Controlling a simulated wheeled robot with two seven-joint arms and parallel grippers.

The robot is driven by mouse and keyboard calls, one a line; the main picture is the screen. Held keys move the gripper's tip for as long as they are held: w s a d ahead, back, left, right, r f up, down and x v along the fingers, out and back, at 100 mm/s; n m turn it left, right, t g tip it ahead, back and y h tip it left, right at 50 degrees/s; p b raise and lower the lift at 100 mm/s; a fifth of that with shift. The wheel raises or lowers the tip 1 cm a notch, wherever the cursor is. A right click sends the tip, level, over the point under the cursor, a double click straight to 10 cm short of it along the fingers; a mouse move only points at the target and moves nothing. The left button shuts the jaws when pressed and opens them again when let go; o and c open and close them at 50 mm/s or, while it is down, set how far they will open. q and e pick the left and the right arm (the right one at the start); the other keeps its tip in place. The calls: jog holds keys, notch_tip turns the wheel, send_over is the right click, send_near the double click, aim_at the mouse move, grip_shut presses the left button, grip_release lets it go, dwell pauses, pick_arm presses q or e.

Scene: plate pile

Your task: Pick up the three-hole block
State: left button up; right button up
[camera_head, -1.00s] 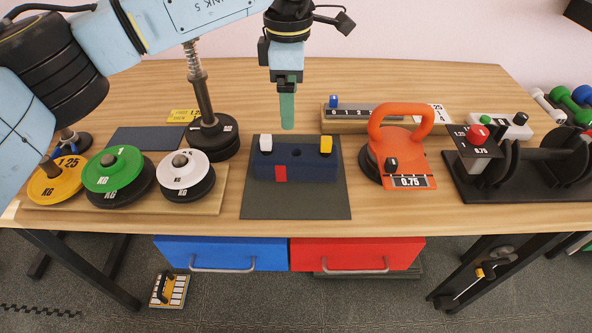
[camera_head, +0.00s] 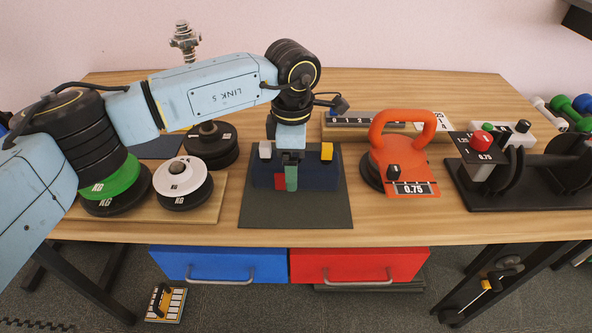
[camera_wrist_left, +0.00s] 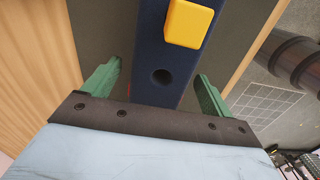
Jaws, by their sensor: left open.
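The dark blue three-hole block (camera_head: 322,178) lies on a dark grey mat (camera_head: 295,213) at the front middle of the table. A white peg (camera_head: 265,150) sits at its left end, a yellow peg (camera_head: 326,151) at its right. A red patch (camera_head: 280,182) marks its front. My left gripper (camera_head: 291,178) is above the block's middle, open, with a green finger in front of the front face. In the left wrist view the block (camera_wrist_left: 172,48) runs between the open fingers of the left gripper (camera_wrist_left: 157,73), with an empty middle hole visible. Contact cannot be told.
An orange kettle-shaped weight (camera_head: 405,160) stands right of the mat. A board with green and white weight discs (camera_head: 182,178) is at the left. A black rack (camera_head: 490,190) is at the right. Blue and red drawers (camera_head: 355,265) hang below the front edge.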

pick_arm(q)
jog(key=shift+f, duration=0.4)
pick_arm(e)
jog(key=shift+w+r, duration=0.1)
jog(key=shift+w, duration=0.05)
pick_arm(q)
jog(key=shift+c, duration=0.2)
